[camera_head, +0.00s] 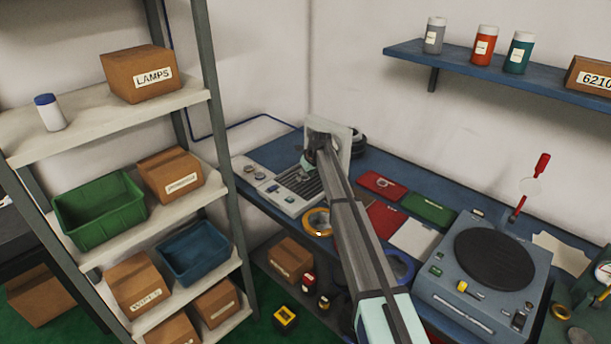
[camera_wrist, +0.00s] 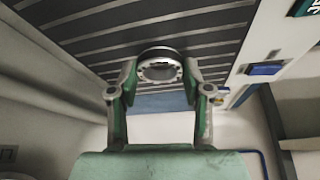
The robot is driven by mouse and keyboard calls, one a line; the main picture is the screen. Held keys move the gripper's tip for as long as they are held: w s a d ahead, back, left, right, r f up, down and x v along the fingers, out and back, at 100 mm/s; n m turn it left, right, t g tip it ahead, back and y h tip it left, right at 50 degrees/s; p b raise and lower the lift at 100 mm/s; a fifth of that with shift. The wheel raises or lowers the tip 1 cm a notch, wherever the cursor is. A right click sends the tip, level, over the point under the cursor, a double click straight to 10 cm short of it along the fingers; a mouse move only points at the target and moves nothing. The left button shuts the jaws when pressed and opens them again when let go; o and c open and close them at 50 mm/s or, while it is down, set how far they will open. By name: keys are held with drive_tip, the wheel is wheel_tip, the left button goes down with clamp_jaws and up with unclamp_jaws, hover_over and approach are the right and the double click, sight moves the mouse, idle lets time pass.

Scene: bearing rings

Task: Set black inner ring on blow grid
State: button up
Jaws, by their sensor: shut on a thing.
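My gripper (camera_wrist: 160,78) is shut on a ring with a dark outer rim, the black inner ring (camera_wrist: 160,52), held between the two green-padded fingertips in the wrist view. A pale, notched inner edge shows inside the dark rim. The dark slatted blow grid (camera_wrist: 215,30) fills the background behind the ring; whether the ring touches it cannot be told. In the head view the grid unit (camera_head: 290,200) is a pale box with dark slats at the back left of the blue bench. My gripper (camera_head: 309,168) is over its back part there, and the held ring is hidden.
Small parts (camera_head: 256,172) lie on the pale panel left of the slats. A yellow ring (camera_head: 317,222) lies in front of the grid. Red and green mats (camera_head: 428,207) and a turntable unit (camera_head: 495,262) are to the right. A shelf rack (camera_head: 212,100) stands left.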

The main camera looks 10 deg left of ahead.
drive_tip(key=shift+f, duration=0.15)
drive_tip(key=o, duration=1.2)
drive_tip(key=shift+r, duration=0.3)
drive_tip(key=b+v, duration=0.2)
drive_tip(key=v, duration=1)
drive_tip(key=shift+f+b, duration=0.1)
drive_tip(key=shift+b, duration=0.3)
